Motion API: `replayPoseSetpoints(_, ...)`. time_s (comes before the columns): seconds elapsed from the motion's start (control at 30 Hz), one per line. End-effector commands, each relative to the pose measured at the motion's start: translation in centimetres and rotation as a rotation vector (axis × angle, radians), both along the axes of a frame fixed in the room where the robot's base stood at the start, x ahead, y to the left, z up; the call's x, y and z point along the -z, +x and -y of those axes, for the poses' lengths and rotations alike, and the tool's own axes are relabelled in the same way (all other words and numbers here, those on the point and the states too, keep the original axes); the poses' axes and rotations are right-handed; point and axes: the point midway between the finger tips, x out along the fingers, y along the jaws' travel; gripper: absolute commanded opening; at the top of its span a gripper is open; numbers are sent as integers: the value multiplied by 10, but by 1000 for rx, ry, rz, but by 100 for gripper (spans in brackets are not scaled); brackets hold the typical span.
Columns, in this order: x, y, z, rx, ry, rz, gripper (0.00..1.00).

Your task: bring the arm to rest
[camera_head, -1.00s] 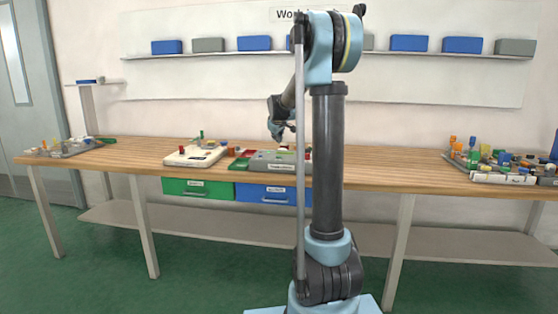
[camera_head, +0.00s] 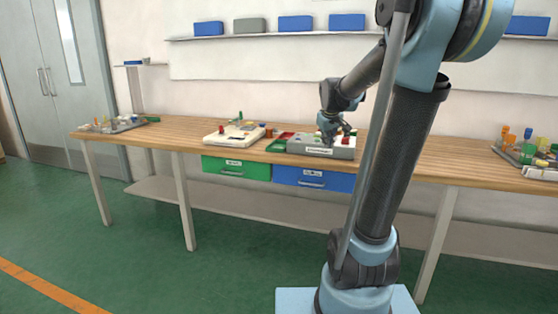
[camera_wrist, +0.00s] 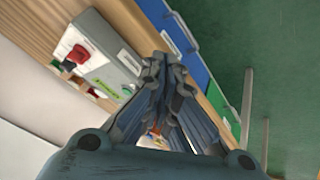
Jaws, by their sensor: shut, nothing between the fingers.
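My gripper (camera_head: 328,128) is over the front part of the wooden table, close to the grey labelled box (camera_head: 325,147). In the wrist view my gripper (camera_wrist: 165,62) has its fingers together with nothing between them. The grey box (camera_wrist: 107,62) with a red knob and a green label shows on the left there, beside the fingertips. In the head view the fingertips are small and partly merge with the things behind them, so I cannot tell there whether they touch the box. My arm reaches across from the right.
A green drawer (camera_head: 236,169) and a blue drawer (camera_head: 314,180) hang under the table (camera_head: 180,138). Cluttered trays (camera_head: 125,124) (camera_head: 540,172) sit at both ends.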

Motion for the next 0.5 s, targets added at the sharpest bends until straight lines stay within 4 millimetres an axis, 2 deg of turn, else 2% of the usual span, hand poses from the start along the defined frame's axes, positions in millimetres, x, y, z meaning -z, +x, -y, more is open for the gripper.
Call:
replayPoseSetpoints(0.03, 6, -21, 1, 17, 12, -16, 0)
replayPoseSetpoints(0.1, 14, -46, 2, 41, 30, -39, 0)
replayPoseSetpoints(0.5, 73, -185, 2, 181, 123, -177, 0)
